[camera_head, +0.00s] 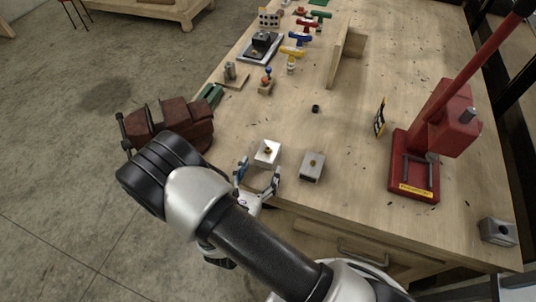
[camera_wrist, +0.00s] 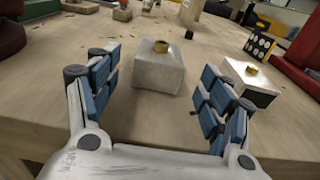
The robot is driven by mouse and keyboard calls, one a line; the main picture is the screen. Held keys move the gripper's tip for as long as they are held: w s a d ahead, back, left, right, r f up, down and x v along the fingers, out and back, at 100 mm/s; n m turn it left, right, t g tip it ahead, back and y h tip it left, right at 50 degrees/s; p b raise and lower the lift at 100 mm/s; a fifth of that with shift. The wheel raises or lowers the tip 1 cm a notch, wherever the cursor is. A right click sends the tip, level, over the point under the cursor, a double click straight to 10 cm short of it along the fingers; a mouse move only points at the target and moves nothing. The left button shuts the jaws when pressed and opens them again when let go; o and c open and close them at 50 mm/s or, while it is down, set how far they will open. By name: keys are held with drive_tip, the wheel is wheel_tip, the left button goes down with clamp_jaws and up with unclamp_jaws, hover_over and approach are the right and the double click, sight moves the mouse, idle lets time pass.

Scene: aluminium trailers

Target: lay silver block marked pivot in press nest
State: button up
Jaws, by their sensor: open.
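Two metal blocks with brass studs on top stand near the table's front edge: a pale left block (camera_head: 266,152) and a greyer right block (camera_head: 312,168). No marking is legible, so I cannot tell which is marked pivot. My gripper (camera_head: 258,176) is open and empty, just in front of the left block. In the wrist view, my gripper (camera_wrist: 154,92) has that left block (camera_wrist: 157,74) ahead between its fingers, apart from them; the right block (camera_wrist: 249,85) lies beyond the right finger. The red press (camera_head: 414,178) stands at right; its nest is not clearly distinguishable.
A dark red vise (camera_head: 172,126) sits at the table's left edge. A yellow-black card (camera_head: 380,116) stands left of the press. A grey block with a hole (camera_head: 497,232) lies at the right front corner. A small black ring (camera_head: 315,108) lies mid-table, with clear wood around it.

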sight(263, 162)
drive_tip(key=b+x, duration=0.1)
drive_tip(key=x, duration=0.4)
drive_tip(key=shift+c, duration=0.5)
drive_tip(key=c, duration=1.3)
drive_tip(key=shift+r, duration=0.1)
wheel_tip(263, 162, up, 19)
drive_tip(key=p, duration=0.6)
drive_tip(key=d+f+m+h, duration=0.1)
drive_tip(key=d+f, duration=0.1)
drive_tip(key=d, duration=0.5)
drive_tip(key=d+f+g+h+b, duration=0.1)
drive_tip(key=d+f, duration=0.1)
drive_tip(key=d, duration=0.5)
drive_tip(key=shift+d+f+m, duration=0.3)
drive_tip(key=shift+d+m, duration=0.1)
